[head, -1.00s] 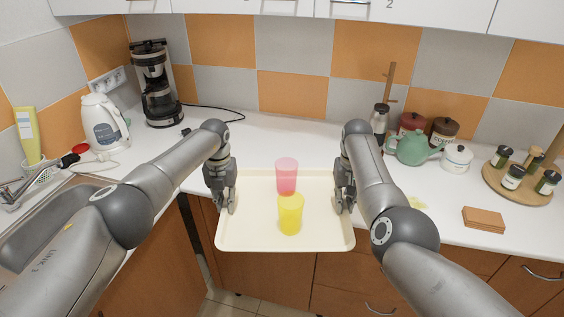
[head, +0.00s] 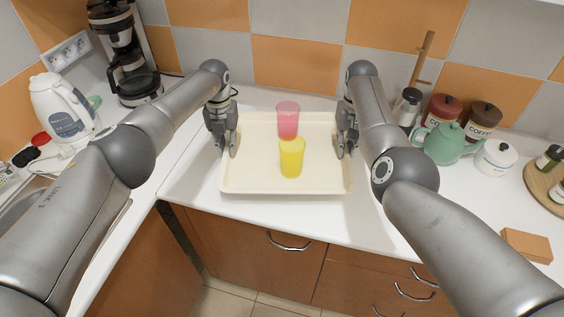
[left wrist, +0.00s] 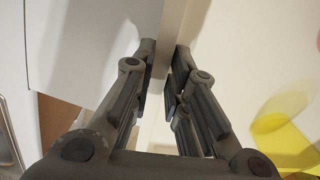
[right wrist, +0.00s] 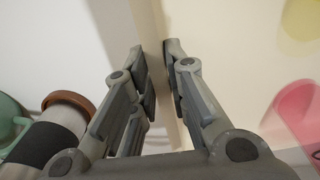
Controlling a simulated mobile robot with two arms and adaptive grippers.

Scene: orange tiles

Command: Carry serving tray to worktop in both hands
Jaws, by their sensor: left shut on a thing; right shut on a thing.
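The cream serving tray (head: 253,178) is level over the white worktop (head: 190,178) in the head view; whether it touches the worktop I cannot tell. A pink cup (head: 288,117) and a yellow cup (head: 292,158) stand upright on it, the yellow one nearer me. My left gripper (head: 226,150) is shut on the tray's left rim, and my right gripper (head: 346,150) is shut on its right rim. The left wrist view shows the rim between the left fingers (left wrist: 164,62). The right wrist view shows the rim between the right fingers (right wrist: 158,62).
A kettle (head: 62,108) and a coffee maker (head: 128,60) stand at the left. A green teapot (head: 446,143), red and brown jars, a white pot (head: 496,157) and a brown block (head: 526,245) are at the right. The tiled wall is close behind the tray.

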